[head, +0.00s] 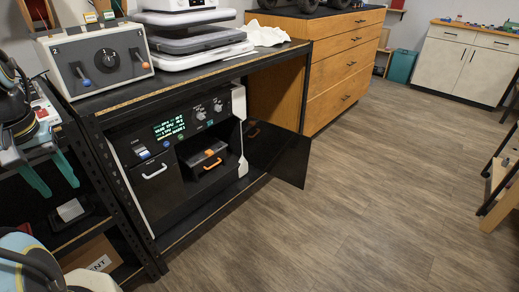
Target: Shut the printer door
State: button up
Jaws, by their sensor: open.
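The printer (184,197) is a black and white machine on the low shelf under the workbench. Its front has a lit green display, knobs and a white handle on the left panel. The printer door (281,157) is a dark, glossy panel. It stands open, swung out to the right of the printer and over the floor. The open bay shows a dark unit with an orange latch (208,152). My gripper is not in view.
The workbench (190,84) carries a grey control box (97,60) and stacked trays. A wooden drawer cabinet (345,66) stands right of the bench. A cluttered shelf (122,235) is at left. A wooden-framed item (500,184) is at right. The wood floor (370,200) between is clear.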

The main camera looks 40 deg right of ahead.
aim_at(283, 154)
jog(key=l+u, duration=0.75)
jog(key=l, duration=0.3)
jog(key=k+l+u, duration=0.1)
jog(key=l, duration=0.3)
jog(key=k+l, duration=0.15)
jog(key=l, duration=0.25)
jog(key=k+l+u, duration=0.15)
jog(key=l, duration=0.25)
jog(key=l+u, duration=0.1)
jog(key=l, duration=0.25)
jog(key=k+l, duration=0.15)
jog(key=l, duration=0.25)
jog(key=k+l, duration=0.1)
jog(key=l, duration=0.3)
jog(key=k+l, duration=0.15)
jog(key=l, duration=0.2)
jog(key=k+l, duration=0.15)
jog(key=l, duration=0.25)
jog(key=k+l, duration=0.1)
jog(key=l, duration=0.3)
jog(key=k+l, duration=0.15)
jog(key=l, duration=0.25)
jog(key=k+l+u, duration=0.1)
jog(key=l, duration=0.25)
jog(key=k+l, duration=0.2)
jog(key=l, duration=0.2)
